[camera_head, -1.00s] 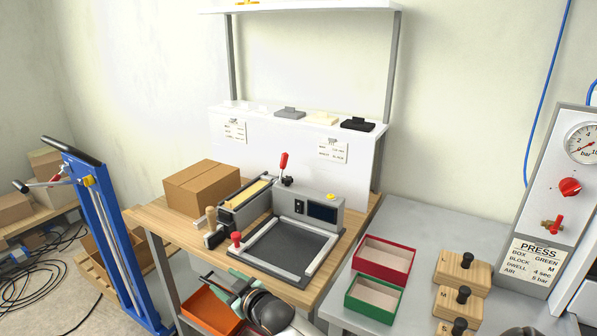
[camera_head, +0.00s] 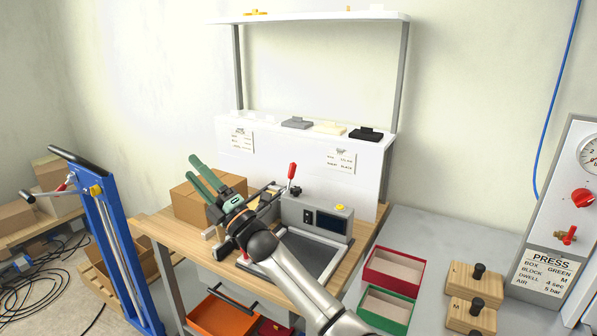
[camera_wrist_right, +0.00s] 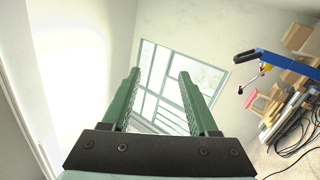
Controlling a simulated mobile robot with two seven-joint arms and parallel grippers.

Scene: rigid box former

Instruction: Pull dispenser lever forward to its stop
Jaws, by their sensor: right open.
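The bench machine (camera_head: 320,216) has a grey housing with a dark screen, a yellow button and a flat dark bed. A red-handled lever (camera_head: 291,171) stands nearly upright at its back; I cannot tell whether this is the dispenser lever. My right gripper (camera_head: 191,167) is raised over the machine's left part, left of that lever and apart from it. Its green fingers are spread and point up-left, with nothing between them. They also show parted in the right wrist view (camera_wrist_right: 160,73). My arm hides the machine's left front. My left gripper is not in view.
A cardboard box (camera_head: 190,202) sits behind my gripper on the wooden bench. A blue stand (camera_head: 118,245) is at left. Red (camera_head: 393,272) and green (camera_head: 388,309) trays and wooden blocks (camera_head: 474,285) lie at right, beside the press panel (camera_head: 552,220). An orange bin (camera_head: 219,317) is below.

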